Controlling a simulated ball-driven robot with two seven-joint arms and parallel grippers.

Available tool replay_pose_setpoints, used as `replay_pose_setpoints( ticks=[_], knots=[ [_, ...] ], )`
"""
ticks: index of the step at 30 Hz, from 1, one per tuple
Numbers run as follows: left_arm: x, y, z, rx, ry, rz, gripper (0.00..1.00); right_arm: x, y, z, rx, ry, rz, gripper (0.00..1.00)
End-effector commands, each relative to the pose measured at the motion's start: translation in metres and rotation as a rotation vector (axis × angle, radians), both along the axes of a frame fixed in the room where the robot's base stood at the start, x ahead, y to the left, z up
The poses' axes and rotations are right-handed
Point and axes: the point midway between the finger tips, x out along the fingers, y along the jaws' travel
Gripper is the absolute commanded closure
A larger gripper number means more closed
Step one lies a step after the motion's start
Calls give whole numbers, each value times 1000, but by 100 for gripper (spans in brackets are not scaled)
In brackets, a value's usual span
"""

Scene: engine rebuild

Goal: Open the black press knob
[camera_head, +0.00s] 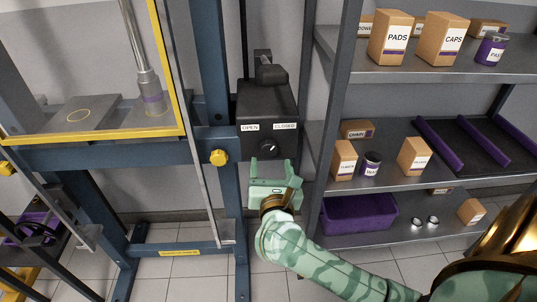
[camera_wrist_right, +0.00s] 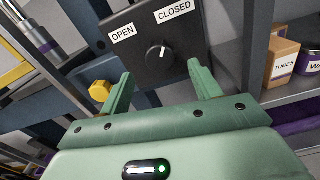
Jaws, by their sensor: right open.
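The black press knob (camera_head: 269,147) is a round dial on the front of a black box (camera_head: 264,105). Labels above it read OPEN on the left and CLOSED on the right. In the right wrist view the knob (camera_wrist_right: 158,55) shows a white pointer line tilted up and to the right, toward CLOSED. My right gripper (camera_head: 275,166) is just below the knob in the head view. Its two green fingers are spread apart and empty, pointing at the box, with the knob beyond and between them (camera_wrist_right: 160,85). My left gripper is not in view.
A yellow knob (camera_head: 218,157) sits on the blue press frame left of the box. A yellow-edged guard (camera_head: 182,80) stands further left. Shelves (camera_head: 400,184) with boxes, cans and a purple bin (camera_head: 358,214) stand close on the right.

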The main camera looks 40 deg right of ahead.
Motion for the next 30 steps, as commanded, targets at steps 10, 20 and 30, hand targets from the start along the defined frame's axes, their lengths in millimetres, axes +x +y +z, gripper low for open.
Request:
replay_pose_setpoints(
  ticks=[10, 20, 30],
  knots=[
    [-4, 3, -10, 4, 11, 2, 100, 45, -27, -1, -2, 1, 0, 37],
    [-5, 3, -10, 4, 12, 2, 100, 48, -30, 0, -2, 1, 0, 37],
    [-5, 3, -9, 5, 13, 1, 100, 48, -29, 0, -4, 3, 0, 82]
  ],
)
